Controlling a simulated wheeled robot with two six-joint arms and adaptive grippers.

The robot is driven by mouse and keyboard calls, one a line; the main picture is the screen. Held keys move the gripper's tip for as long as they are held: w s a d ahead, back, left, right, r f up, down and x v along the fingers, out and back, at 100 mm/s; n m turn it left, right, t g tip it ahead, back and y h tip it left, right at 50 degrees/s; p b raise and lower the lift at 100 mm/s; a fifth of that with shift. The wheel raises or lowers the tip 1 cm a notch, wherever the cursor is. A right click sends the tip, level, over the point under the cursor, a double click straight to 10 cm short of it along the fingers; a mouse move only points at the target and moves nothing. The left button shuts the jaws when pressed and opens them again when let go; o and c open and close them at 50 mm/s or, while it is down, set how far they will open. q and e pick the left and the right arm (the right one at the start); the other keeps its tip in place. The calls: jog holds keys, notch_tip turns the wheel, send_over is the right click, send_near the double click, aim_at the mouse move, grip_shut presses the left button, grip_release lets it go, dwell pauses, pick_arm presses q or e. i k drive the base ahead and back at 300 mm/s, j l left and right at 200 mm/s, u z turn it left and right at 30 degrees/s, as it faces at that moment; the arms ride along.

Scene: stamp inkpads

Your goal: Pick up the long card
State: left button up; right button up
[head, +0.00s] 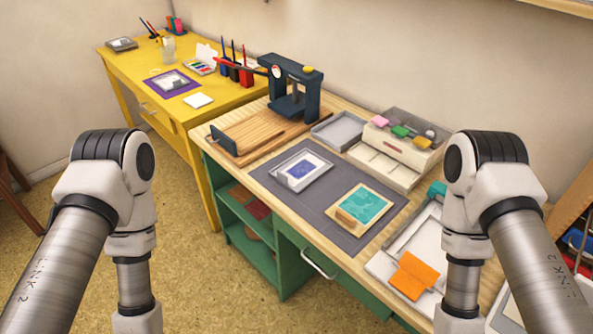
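I cannot tell for sure which thing is the long card. A bent orange card-like piece (415,275) lies at the front end of a pale tray (384,266) on the right of the bench. Pale flat pieces (385,165) lie in front of a small cream drawer box (402,142). My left arm comes down at the left and my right arm at the right. Both grippers are below the bottom edge of the head view, so their fingers are hidden.
A grey mat (330,212) on the wooden bench holds a blue inkpad (300,170) and a teal block (365,205). A dark press (292,90) stands behind. A yellow desk (115,68) with stationery stands at the back left. Cork-coloured floor is clear in front.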

aim_at(296, 173)
jog(key=i+j+z, duration=0.2)
jog(key=j, duration=0.25)
jog(key=j+z, duration=0.15)
jog(key=j, duration=0.3)
jog(key=i+j+z, duration=0.2)
jog(key=j, duration=0.3)
jog(key=j+z, duration=0.15)
jog(key=j, duration=0.35)
